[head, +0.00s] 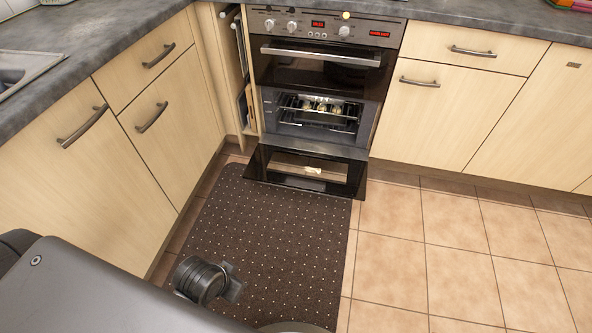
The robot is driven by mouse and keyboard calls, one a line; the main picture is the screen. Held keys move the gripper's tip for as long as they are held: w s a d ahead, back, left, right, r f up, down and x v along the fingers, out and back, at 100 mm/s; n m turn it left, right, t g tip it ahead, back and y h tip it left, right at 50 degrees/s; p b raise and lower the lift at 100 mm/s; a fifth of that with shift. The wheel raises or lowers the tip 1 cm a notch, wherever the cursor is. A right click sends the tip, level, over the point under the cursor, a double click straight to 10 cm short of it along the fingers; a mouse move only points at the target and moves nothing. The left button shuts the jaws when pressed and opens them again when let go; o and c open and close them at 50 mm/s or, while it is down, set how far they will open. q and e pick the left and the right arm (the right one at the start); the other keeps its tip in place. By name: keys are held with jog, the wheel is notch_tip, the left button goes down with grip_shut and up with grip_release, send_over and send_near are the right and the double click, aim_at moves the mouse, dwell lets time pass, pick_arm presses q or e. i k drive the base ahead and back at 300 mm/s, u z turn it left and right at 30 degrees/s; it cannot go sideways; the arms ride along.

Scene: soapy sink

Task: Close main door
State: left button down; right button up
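The oven's main door (262,172) is the dark glass lower door, swung down and open in front of the oven (388,46). Its inner glass shows a light reflection. The lower cavity is exposed, with wire racks (318,112) and some pale food items on the upper rack. The upper oven door (318,66), with a long metal handle, is shut. A dark cylindrical part of my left arm shows low in the view over the mat, well apart from the door. My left gripper's fingers cannot be made out. My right gripper is not in view.
A dark dotted mat (270,235) lies in front of the oven. Tiled floor (460,275) is clear to the right. Cabinets with handles (150,130) line the left, more (440,110) the right. A narrow pull-out unit (238,75) stands partly open left of the oven.

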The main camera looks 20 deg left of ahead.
aim_at(357, 159)
jog(key=z, duration=0.25)
jog(key=i, duration=0.95)
jog(key=u, duration=0.6)
